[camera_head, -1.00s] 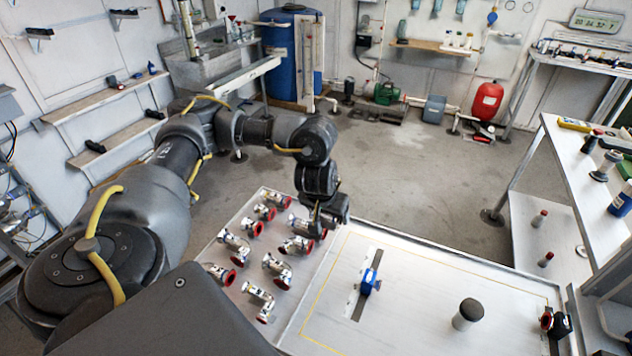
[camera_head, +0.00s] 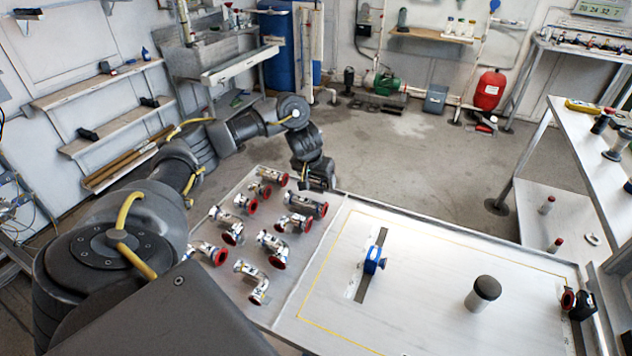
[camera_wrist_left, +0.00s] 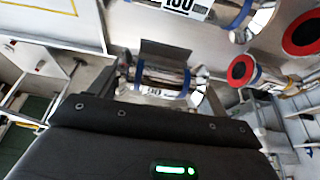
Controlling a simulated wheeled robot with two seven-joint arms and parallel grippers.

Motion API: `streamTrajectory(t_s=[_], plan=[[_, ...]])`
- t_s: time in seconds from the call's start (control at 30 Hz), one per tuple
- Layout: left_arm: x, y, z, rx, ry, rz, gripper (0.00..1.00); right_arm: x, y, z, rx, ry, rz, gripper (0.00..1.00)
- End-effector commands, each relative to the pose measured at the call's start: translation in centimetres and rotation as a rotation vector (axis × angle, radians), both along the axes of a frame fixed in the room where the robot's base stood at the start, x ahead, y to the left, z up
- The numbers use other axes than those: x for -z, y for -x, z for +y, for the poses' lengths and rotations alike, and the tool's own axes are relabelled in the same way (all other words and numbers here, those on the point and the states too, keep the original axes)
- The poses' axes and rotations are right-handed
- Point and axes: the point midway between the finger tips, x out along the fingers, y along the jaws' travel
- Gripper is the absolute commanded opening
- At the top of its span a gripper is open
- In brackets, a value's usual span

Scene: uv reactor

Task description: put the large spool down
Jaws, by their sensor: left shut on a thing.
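My left gripper (camera_head: 314,186) is at the back of the parts tray, pointing down, and is shut on the large spool (camera_head: 307,205). The spool is a short shiny metal tube with a red-ringed end, and it lies roughly level. In the left wrist view the spool (camera_wrist_left: 165,76) sits crosswise between the fingers, with a white label and blue bands. The gripper's fingers are mostly hidden in the head view. I cannot tell whether the spool touches the tray (camera_head: 285,301). My right gripper is not in view.
Several similar metal fittings with red ends, such as an elbow (camera_head: 251,281) and a tee (camera_head: 273,248), lie close by. To the right is a flat panel (camera_head: 420,285) with a blue clamp (camera_head: 375,260) in a slot and a dark-capped cylinder (camera_head: 484,292). Most of the panel is clear.

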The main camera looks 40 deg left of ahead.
Motion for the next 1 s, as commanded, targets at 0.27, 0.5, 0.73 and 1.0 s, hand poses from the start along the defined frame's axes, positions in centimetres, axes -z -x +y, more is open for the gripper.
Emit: streamTrajectory(t_s=[0.27, 0.5, 0.73, 1.0], plan=[[2.9, -0.3, 0.3, 0.001, 0.002, 0.001, 0.4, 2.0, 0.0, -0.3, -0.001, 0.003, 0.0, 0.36], [3.5, -0.3, 0.4, 0.0, 0.0, -0.002, 0.4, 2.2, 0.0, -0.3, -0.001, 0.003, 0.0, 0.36], [3.7, -0.3, 0.4, 0.0, 0.001, -0.001, 0.4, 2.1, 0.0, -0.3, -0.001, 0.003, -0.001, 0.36], [3.9, -0.3, 0.4, 0.001, 0.001, 0.0, 0.98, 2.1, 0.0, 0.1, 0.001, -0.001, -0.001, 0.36]])
